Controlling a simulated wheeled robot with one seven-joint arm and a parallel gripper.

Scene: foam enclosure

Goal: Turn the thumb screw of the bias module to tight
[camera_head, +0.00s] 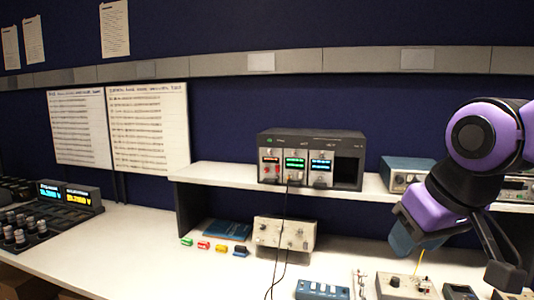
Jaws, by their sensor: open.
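A dark rack (348,138) stands on the raised white shelf at the centre. It holds several narrow modules with red, green and blue displays and has an empty dark bay at its right end. The labels are too small to read, so I cannot tell which is the bias module (295,167), if it is among them. Small knobs show on the fronts, but no thumb screw can be made out clearly. My gripper (455,258) hangs at the right, its black fingers spread and empty, well right of and apart from the rack.
A grey instrument (283,235) with knobs stands below the shelf, with dark cables hanging in front. A blue box (322,290) and small knobbed box (405,286) stand at the front. A teal instrument (405,173) is on the shelf. The bench left of centre (140,250) is clear.

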